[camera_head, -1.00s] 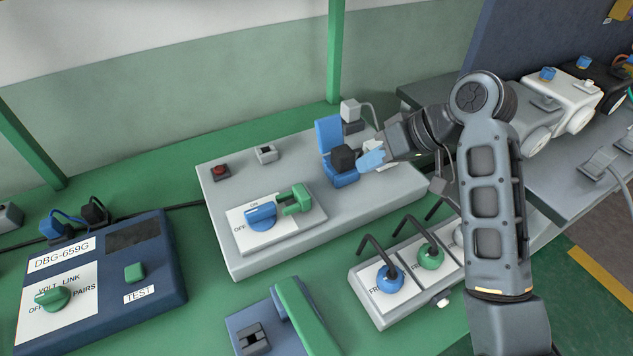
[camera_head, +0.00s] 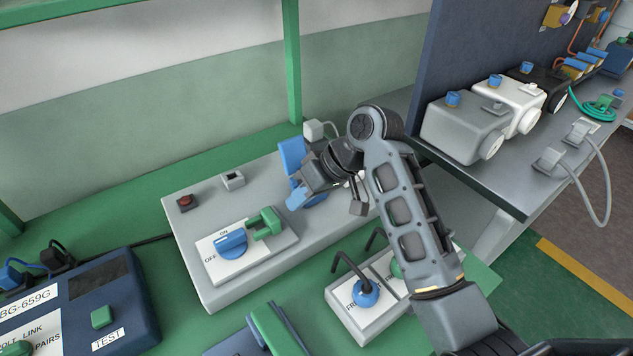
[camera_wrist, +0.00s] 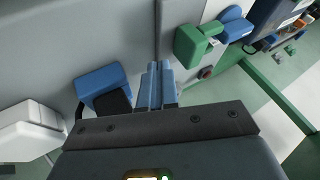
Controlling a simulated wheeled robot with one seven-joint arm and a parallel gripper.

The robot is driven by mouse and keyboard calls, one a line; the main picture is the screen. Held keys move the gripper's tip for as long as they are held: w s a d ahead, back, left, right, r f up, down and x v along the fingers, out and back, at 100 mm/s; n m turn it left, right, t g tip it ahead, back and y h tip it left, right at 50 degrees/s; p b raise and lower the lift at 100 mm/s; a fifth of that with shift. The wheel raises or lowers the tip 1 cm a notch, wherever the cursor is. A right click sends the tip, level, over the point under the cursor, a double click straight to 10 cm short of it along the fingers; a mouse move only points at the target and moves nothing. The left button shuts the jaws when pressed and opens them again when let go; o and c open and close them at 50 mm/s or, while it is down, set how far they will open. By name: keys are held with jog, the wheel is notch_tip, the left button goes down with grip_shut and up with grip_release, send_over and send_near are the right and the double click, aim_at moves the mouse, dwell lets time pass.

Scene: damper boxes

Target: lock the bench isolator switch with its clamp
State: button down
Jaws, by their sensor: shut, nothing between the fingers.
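The bench isolator switch has a blue knob (camera_head: 231,243) on a white plate marked OFF and ON, on top of a grey box (camera_head: 205,285). The green clamp (camera_head: 267,224) sits on the same plate, right beside the knob. I cannot tell whether it touches the knob. In the wrist view the green clamp (camera_wrist: 190,45) and the blue knob (camera_wrist: 236,26) show at the upper right, apart from my fingers. My gripper (camera_head: 298,198) is shut and empty above the grey box, right of the clamp. Its blue fingers (camera_wrist: 158,85) are together in the wrist view.
A blue upright part (camera_head: 291,153) stands behind my gripper; in the wrist view a blue part (camera_wrist: 103,82) is left of my fingers. A red button (camera_head: 187,202) is at the box's back left. A block with hooked levers (camera_head: 366,292) stands in front.

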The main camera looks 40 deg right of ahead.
aim_at(265, 218)
jog(key=shift+a, duration=1.2)
jog(key=shift+a+r, duration=0.1)
jog(key=a+p, duration=0.2)
jog(key=a, duration=0.1)
jog(key=shift+a+r, duration=0.1)
jog(key=shift+a, duration=0.25)
